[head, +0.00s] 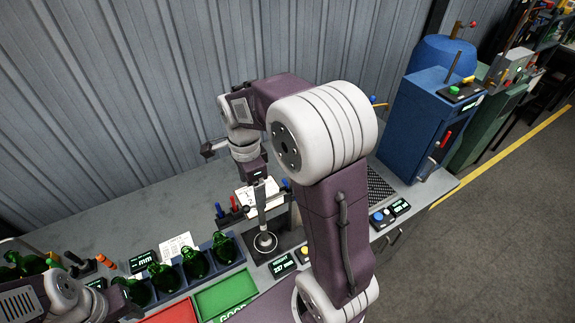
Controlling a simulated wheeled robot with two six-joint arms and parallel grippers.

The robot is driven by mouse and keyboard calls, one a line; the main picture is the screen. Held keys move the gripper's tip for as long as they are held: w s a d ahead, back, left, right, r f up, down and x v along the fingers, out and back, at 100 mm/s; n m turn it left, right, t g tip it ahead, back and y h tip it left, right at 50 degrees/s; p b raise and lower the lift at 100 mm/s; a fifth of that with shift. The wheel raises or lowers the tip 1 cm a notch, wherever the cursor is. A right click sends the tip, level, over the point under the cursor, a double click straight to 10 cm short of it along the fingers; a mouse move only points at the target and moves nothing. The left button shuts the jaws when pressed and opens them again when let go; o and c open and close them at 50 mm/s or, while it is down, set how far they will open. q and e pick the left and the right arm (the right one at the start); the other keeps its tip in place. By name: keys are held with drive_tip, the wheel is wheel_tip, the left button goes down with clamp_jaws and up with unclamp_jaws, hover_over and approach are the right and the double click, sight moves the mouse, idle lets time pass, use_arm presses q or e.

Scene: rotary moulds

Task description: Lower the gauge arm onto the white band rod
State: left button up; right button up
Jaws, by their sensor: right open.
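The height gauge stands on the bench around a round plate (265,243), with a pale upright rod (261,210) above it. My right gripper (257,180) is open close above this rod; its fingertips are small and partly hidden, so I cannot tell whether they touch anything. A dark bar (213,150) sticks out left beside my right wrist; I cannot tell whether it is the gauge arm. I cannot make out a white band. A height display (283,265) stands in front. My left gripper (128,306) is at the lower left, its jaws unclear.
A green tray (226,294) and a red tray (172,314) lie nearer. Red and blue pegs (219,211) stand left of the gauge. A blue machine (425,120) bounds the right.

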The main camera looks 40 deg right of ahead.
wheel_tip(320, 180, up, 6)
drive_tip(key=p, duration=0.5)
drive_tip(key=shift+r+p, duration=0.25)
drive_tip(key=shift+p, duration=0.1)
drive_tip(key=s+a+f+n+b, duration=0.1)
drive_tip(key=s+f+n+b, duration=0.2)
drive_tip(key=f+n+b, duration=0.3)
drive_tip(key=s+a+f+n+b, duration=0.1)
drive_tip(key=s+f+n+b, duration=0.2)
drive_tip(key=f+n+b, duration=0.3)
drive_tip(key=s+a+f+n+t+b, duration=0.1)
drive_tip(key=s+f+n+b, duration=0.2)
drive_tip(key=f, duration=1.1)
drive_tip(key=n+b, duration=0.3)
drive_tip(key=n, duration=0.1)
drive_tip(key=shift+s, duration=0.15)
drive_tip(key=shift+d, duration=0.15)
idle(1.0)
